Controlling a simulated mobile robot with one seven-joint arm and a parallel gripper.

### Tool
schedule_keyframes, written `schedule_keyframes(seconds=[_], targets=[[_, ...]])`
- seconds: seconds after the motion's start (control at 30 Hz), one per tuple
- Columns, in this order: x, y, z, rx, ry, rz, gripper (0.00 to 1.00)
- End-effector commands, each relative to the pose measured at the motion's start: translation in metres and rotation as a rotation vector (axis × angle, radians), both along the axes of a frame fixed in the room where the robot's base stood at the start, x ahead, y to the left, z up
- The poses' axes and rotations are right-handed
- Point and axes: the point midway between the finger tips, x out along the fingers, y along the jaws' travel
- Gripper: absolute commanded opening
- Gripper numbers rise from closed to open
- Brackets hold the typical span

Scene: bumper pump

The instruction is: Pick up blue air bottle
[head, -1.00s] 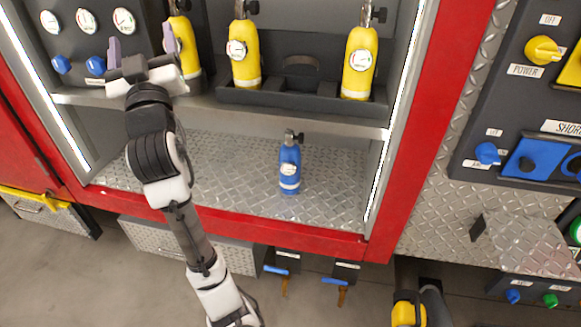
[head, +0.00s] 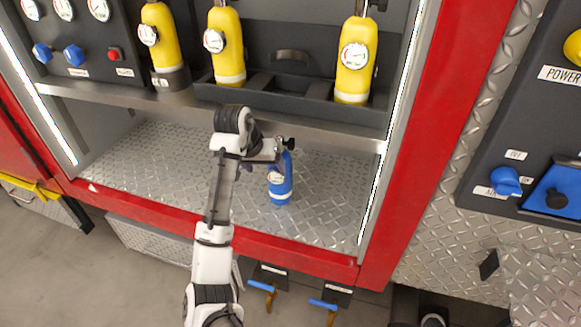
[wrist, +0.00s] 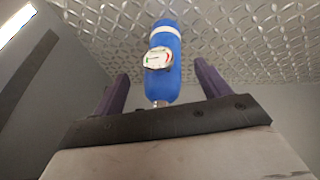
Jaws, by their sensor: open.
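The blue air bottle (head: 281,184) stands upright on the diamond-plate floor of the lower compartment, with a round gauge on its side and a black valve on top. My gripper (head: 283,152) is beside the bottle's upper end, in front of part of it in the head view. In the wrist view the bottle (wrist: 163,70) shows between the two purple fingers of my gripper (wrist: 160,85), which are spread apart with gaps on both sides. The bottle's valve end is mostly hidden behind the gripper's body there.
Several yellow bottles (head: 227,50) stand in a dark rack on the shelf above, whose metal edge (head: 310,132) runs over the compartment. A red frame (head: 420,150) bounds the right side. The compartment floor (head: 335,190) right of the bottle is clear.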

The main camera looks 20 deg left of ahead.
Motion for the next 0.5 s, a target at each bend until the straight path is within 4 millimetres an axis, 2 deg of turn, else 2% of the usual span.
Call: schedule_keyframes(seconds=[0.17, 0.5], targets=[[0.003, -0.001, -0.008, -0.001, 0.002, 0.0, 0.76], [0.024, -0.009, -0.044, -0.001, 0.003, 0.001, 0.76]])
